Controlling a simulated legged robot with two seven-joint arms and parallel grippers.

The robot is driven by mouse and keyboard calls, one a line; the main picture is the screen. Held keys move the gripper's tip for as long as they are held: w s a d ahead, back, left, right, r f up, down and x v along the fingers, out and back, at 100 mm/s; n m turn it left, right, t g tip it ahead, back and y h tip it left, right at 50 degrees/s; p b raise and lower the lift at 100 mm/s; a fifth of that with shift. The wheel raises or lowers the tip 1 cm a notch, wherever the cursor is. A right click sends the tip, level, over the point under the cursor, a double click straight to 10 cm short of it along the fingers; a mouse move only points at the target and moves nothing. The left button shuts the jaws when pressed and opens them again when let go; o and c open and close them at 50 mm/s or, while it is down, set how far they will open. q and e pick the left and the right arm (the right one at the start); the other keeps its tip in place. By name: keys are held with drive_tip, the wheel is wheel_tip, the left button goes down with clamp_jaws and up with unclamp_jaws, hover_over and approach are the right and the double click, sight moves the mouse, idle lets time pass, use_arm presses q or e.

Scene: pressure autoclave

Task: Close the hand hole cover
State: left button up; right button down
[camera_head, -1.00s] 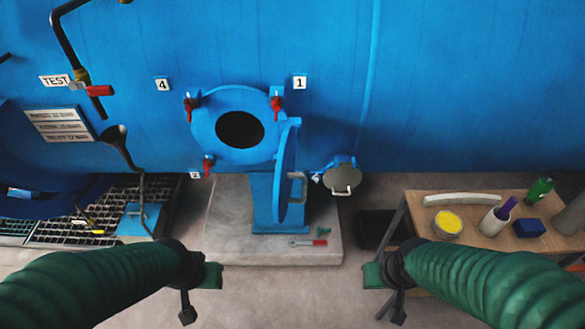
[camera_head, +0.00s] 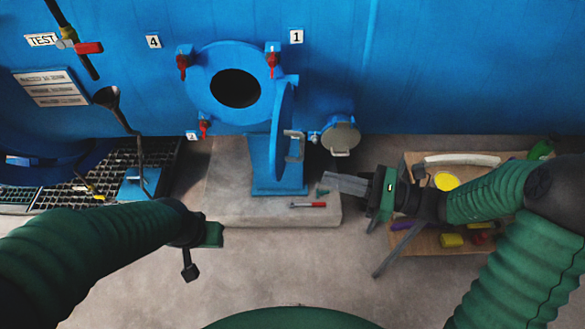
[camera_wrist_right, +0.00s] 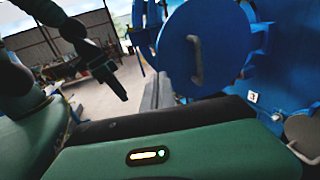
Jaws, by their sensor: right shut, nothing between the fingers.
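The hand hole cover (camera_head: 282,125) is a blue disc swung open, nearly edge-on in the head view, with a grey handle (camera_head: 297,145) on its right face. In the right wrist view the cover (camera_wrist_right: 225,50) shows its round face and handle. The dark hand hole (camera_head: 236,88) is uncovered in its blue ring (camera_head: 205,75) on the wall. My right gripper (camera_head: 345,184) is shut and empty, pointing left, below and right of the cover and apart from it. My left gripper (camera_head: 212,235) is at lower left, away from the cover; its fingers are not clearly visible.
Red-handled clamps (camera_head: 272,62) sit around the hole. A small grey round lid (camera_head: 341,137) is on the wall to the right. A red-handled tool (camera_head: 308,205) lies on the stone slab (camera_head: 225,205). A table (camera_head: 412,160) with several objects stands right, partly behind my right arm.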

sight(276, 168)
drive_tip(key=x, duration=0.9)
drive_tip(key=shift+a+f, duration=0.1)
drive_tip(key=shift+a, duration=0.1)
use_arm(q)
drive_tip(key=shift+w+a+r, duration=0.1)
drive_tip(key=shift+r, duration=0.15)
use_arm(e)
drive_tip(key=shift+w+a, duration=0.2)
drive_tip(key=shift+a, duration=0.15)
use_arm(q)
drive_tip(key=shift+a, duration=0.25)
use_arm(e)
drive_tip(key=shift+a, duration=0.3)
